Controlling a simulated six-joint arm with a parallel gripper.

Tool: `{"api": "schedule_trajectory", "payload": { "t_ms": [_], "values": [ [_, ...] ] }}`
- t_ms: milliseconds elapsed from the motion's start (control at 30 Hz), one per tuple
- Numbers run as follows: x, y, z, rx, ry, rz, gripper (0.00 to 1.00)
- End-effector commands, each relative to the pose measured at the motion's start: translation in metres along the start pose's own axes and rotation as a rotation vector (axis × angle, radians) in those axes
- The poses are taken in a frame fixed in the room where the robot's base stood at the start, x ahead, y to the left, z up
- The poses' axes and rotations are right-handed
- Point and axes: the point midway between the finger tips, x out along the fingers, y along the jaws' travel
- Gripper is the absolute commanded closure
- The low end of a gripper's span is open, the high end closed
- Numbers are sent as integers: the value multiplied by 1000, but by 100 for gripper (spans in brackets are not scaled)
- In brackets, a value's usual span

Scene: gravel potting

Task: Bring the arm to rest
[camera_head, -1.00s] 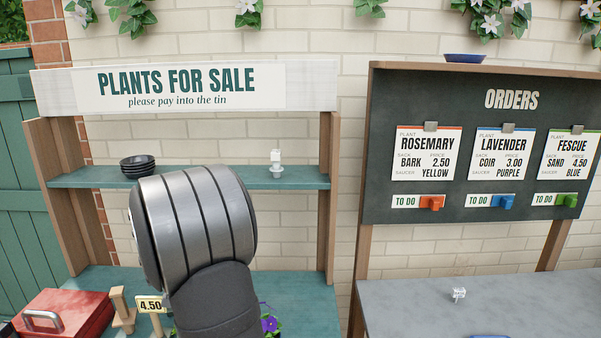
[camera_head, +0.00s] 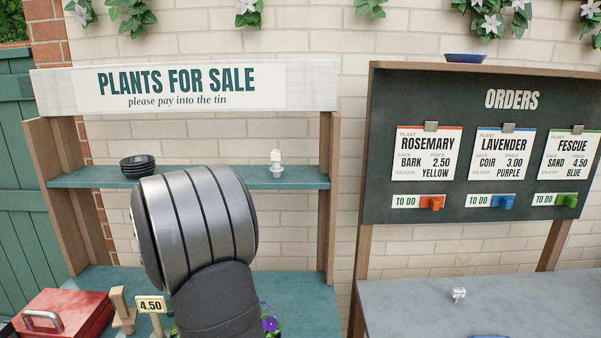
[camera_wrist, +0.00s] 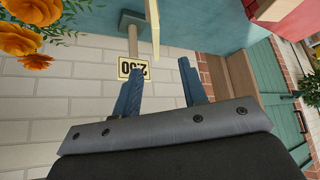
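My arm (camera_head: 195,225) stands in front of the plant stall in the head view, and its bulk hides part of the stall. My gripper is not visible in the head view. In the wrist view my gripper (camera_wrist: 158,76) shows two blue fingers standing apart, with nothing held between them.
The stall shelf (camera_head: 215,177) holds stacked black bowls (camera_head: 138,166) and a small white item (camera_head: 276,164). A red box (camera_head: 63,318) and a 4.50 sign (camera_head: 150,305) are below. Orange flowers (camera_wrist: 28,42) show in the wrist view. The orders board (camera_head: 440,90) stands right, above a grey table (camera_head: 400,300).

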Motion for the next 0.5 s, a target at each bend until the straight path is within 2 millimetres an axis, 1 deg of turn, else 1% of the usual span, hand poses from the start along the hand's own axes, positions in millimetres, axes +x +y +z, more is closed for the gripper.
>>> {"api": "schedule_trajectory", "payload": {
  "t_ms": [500],
  "values": [
    [1, -3, -3, -291, -2, -72, 61]
  ]
}}
